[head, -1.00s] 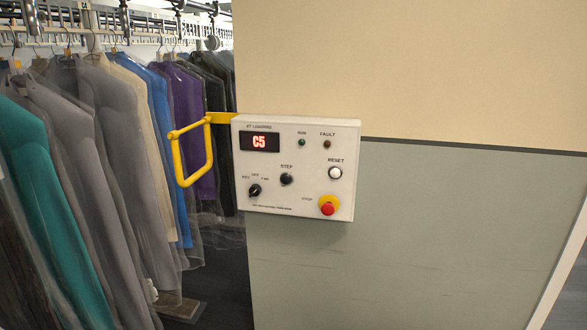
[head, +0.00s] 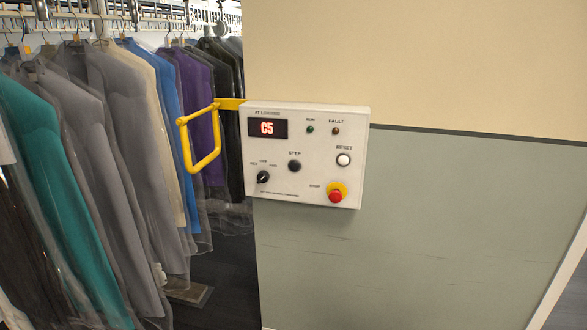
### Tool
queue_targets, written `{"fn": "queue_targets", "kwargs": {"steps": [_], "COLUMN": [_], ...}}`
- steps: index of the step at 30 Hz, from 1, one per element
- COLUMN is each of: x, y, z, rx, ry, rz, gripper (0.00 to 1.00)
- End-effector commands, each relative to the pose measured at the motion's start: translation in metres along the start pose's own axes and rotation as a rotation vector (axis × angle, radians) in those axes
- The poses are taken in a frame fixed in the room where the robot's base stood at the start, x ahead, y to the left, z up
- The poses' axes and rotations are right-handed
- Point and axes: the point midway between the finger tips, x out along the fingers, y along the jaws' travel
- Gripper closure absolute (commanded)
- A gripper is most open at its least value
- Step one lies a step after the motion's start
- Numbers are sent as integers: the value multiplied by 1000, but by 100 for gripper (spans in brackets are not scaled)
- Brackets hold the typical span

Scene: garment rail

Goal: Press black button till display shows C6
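A white control box (head: 318,122) is mounted on the wall near the middle of the head view. Its dark display (head: 268,128) shows C5 in red. A black round button (head: 294,165) labelled STEP sits below and right of the display. A black rotary selector knob (head: 263,177) is at the lower left of the panel. A white RESET button (head: 343,160) and a red stop button (head: 335,196) on a yellow collar are at the right. My gripper is not in view, and nothing covers the panel.
A yellow bar handle (head: 201,140) sticks out left of the box. Several bagged garments (head: 100,180) hang from a rail at the left. The wall (head: 430,220) right of and below the box is bare. Dark floor (head: 225,275) shows below the garments.

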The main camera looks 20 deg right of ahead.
Motion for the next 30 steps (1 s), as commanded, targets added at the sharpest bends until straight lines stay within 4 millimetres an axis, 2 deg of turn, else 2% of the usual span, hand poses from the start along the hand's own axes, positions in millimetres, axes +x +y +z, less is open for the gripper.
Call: {"fn": "queue_targets", "kwargs": {"steps": [1,3,30], "x": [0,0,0], "y": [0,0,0], "z": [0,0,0], "rx": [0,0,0], "ry": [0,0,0], "rz": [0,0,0], "gripper": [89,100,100]}}
